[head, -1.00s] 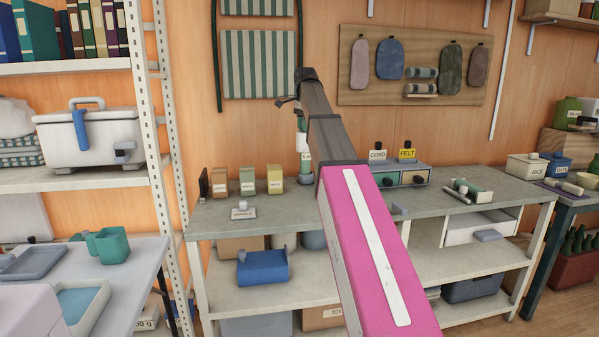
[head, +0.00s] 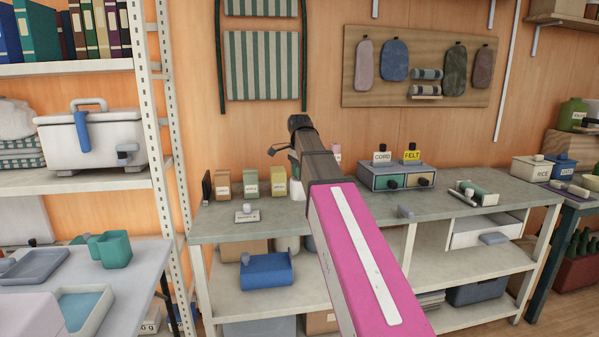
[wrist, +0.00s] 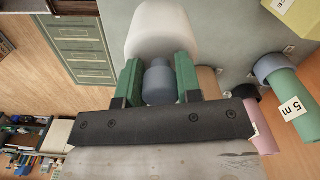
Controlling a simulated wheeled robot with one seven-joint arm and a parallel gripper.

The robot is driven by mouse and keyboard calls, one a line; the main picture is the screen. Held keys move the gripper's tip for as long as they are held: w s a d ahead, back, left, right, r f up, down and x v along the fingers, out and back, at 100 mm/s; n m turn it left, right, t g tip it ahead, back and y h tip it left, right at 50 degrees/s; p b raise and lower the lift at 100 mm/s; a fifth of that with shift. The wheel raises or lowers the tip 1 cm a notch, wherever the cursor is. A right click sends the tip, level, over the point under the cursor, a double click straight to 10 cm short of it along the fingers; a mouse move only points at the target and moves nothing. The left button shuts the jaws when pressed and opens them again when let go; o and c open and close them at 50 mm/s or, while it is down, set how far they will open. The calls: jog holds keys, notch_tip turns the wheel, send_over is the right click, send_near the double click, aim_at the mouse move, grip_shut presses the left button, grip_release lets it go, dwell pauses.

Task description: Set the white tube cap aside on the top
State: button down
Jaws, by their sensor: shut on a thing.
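In the wrist view, my gripper (wrist: 158,82) has its two green fingers shut on the grey-blue knob of the white tube cap (wrist: 163,28). The cap's wide white body extends beyond the fingertips. In the head view, my own arm hides most of the gripper and cap. The grey top of the workbench (head: 445,206) lies below and around my arm. I cannot tell whether the cap touches it. In the wrist view, a green tube marked "5 m" (wrist: 292,97) with a grey-blue end and a pink tube (wrist: 259,132) are to the right of the gripper.
Small labelled boxes (head: 250,182) stand left of my arm on the top, with a knobbed label plate (head: 246,216) before them. The CORD and FELT drawer unit (head: 366,180) stands to the right. A tray with a green roll (head: 478,192) lies farther right.

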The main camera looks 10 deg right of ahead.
jog(key=shift+f, duration=0.2)
jog(key=shift+f, duration=2.8)
jog(key=shift+f, duration=0.5)
jog(key=c, duration=0.7)
grip_release()
notch_tip(320, 180, up, 11)
jog(key=shift+f, duration=0.1)
